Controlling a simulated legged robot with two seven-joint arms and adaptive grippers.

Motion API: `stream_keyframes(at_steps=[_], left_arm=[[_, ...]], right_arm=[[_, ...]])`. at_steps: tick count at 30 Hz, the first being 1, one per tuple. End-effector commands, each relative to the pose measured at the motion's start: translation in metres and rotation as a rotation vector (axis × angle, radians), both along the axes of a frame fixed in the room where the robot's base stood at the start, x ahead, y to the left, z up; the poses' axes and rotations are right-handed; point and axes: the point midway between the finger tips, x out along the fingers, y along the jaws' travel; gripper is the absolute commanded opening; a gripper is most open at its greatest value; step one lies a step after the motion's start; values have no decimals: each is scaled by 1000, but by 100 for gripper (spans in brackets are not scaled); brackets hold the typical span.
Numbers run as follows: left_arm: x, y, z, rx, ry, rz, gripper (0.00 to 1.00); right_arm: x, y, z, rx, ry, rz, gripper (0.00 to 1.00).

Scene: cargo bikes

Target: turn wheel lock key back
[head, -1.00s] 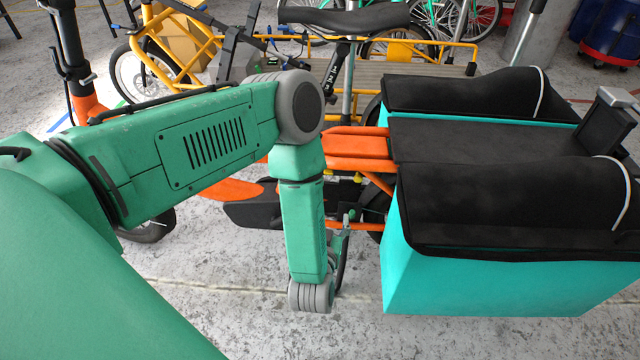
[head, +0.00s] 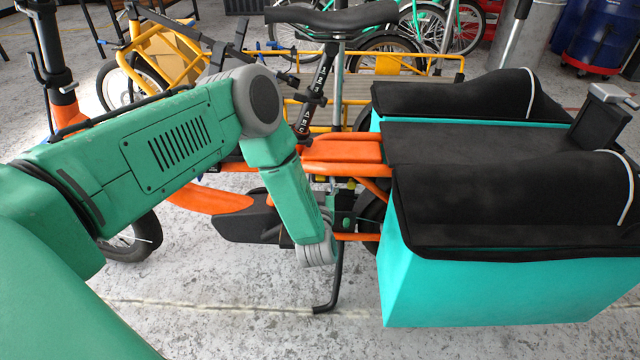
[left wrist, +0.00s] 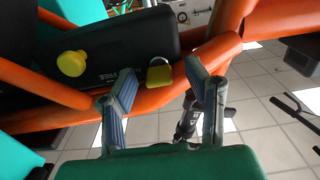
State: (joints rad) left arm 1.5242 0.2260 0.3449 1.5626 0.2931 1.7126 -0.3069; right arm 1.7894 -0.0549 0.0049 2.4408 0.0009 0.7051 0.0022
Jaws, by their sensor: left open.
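In the left wrist view a black lock housing (left wrist: 110,48) sits against the orange bike frame (left wrist: 150,102). It carries the word FREE, a round yellow knob (left wrist: 72,63) at its left, and a yellow tab with a metal ring (left wrist: 160,75) at its lower right edge. I cannot tell for certain which yellow part is the key. My left gripper (left wrist: 160,80) is open, its fingers apart on either side of the yellow tab and seemingly holding nothing. In the head view my forearm hides most of that gripper and the lock. My right gripper is out of view.
The cargo bike's turquoise box (head: 470,290) with black covers stands at the right. Its black saddle (head: 335,20) rises above the orange frame, and a kickstand (head: 328,300) reaches the floor. A yellow cargo bike (head: 170,50) stands behind. The front floor is clear.

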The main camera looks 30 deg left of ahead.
Motion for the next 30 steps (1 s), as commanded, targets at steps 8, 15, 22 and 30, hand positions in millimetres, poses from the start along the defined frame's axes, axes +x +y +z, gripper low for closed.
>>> stream_keyframes(at_steps=[8, 15, 22, 30], left_arm=[[9, 6, 0, -1, 1, -1, 43], [9, 6, 0, -1, 0, -1, 15], [9, 7, 0, -2, 1, 0, 0], [8, 6, 0, -51, -29, 0, 0]], right_arm=[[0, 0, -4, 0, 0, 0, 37], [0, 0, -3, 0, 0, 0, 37], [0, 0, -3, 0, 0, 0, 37], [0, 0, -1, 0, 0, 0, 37]])
